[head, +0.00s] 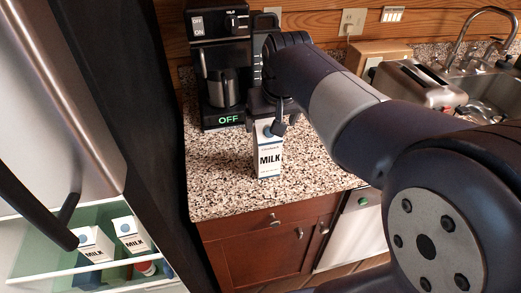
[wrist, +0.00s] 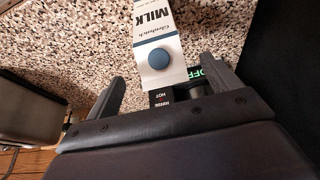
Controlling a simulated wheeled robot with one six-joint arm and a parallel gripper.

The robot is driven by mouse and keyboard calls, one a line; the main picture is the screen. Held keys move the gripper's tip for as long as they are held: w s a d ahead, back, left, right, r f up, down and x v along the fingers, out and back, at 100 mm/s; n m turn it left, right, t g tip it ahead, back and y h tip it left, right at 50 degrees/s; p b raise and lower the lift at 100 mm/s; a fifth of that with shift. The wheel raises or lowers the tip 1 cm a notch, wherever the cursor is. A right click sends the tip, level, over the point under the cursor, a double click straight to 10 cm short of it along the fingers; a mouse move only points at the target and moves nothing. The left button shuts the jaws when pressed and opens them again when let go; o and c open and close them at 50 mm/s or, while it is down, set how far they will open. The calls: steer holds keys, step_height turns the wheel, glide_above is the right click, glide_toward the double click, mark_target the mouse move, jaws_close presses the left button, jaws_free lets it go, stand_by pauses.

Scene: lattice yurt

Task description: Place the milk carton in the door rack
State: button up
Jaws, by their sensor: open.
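A white milk carton (head: 269,160) with a blue cap and MILK lettering stands upright on the speckled counter. My gripper (head: 269,118) is at its top, coming from above and behind it. In the wrist view the carton (wrist: 162,32) lies ahead between the open fingers of my gripper (wrist: 167,82), with a visible gap on each side. Its base is cut off there. A pale green rack (head: 45,272) shows at lower left by the fridge, holding two other milk cartons (head: 95,244) (head: 131,235) and some partly hidden items.
A coffee maker (head: 219,60) reading OFF stands behind the carton. A toaster (head: 415,84) and a sink (head: 490,92) are to the right. The fridge's dark side panel (head: 130,90) borders the counter at left. The counter (head: 220,190) left and front of the carton is clear.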

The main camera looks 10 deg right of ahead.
mark_target(268, 138)
steer(key=x, duration=0.8)
steer(key=shift+s+f+p, duration=0.15)
steer(key=shift+f+p, duration=0.1)
steer(key=shift+p, duration=0.05)
steer(key=shift+r, duration=0.1)
steer(key=c, duration=1.6)
